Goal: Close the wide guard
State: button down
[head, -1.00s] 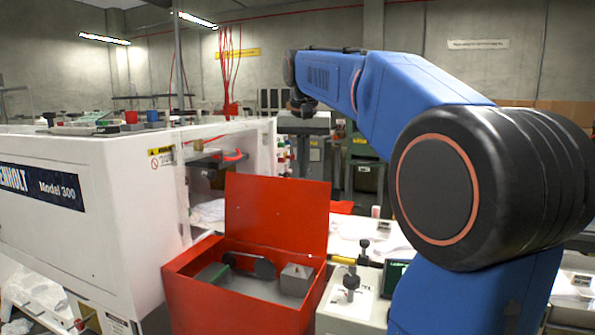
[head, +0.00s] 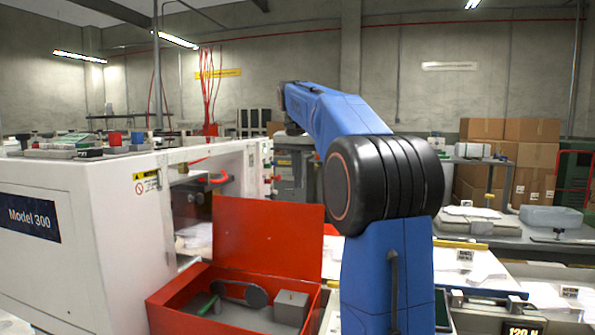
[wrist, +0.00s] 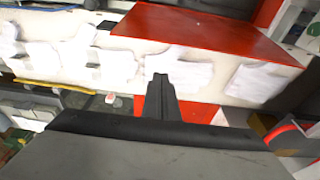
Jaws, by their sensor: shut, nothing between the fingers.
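I cannot tell for certain which part is the wide guard. The white Model 300 machine (head: 85,225) stands at the left in the head view, with a dark opening (head: 190,205) in its side. In the wrist view a wide red panel (wrist: 205,32) lies at the top, beyond the fingers. My gripper (wrist: 161,82) is shut and empty in the wrist view. It points toward white sheet-like pieces (wrist: 180,75) on a pale surface and appears apart from the red panel. In the head view the gripper's fingers cannot be made out at the far end of my blue arm.
A red box (head: 215,310) with its lid (head: 268,235) raised stands in front of the machine, close to my arm. Small parts lie on the machine's top. A grey table (head: 520,238) and cardboard boxes (head: 510,150) stand at the right.

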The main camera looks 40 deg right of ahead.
jog(key=shift+s+a+f, duration=0.3)
jog(key=shift+a+f, duration=0.1)
jog(key=shift+f, duration=0.3)
jog(key=shift+s+a+f, duration=0.3)
jog(key=shift+a+f, duration=0.15)
jog(key=shift+f, duration=0.2)
jog(key=shift+s+a+f, duration=0.3)
jog(key=shift+a+f, duration=0.1)
jog(key=shift+f, duration=0.3)
jog(key=shift+a, duration=0.1)
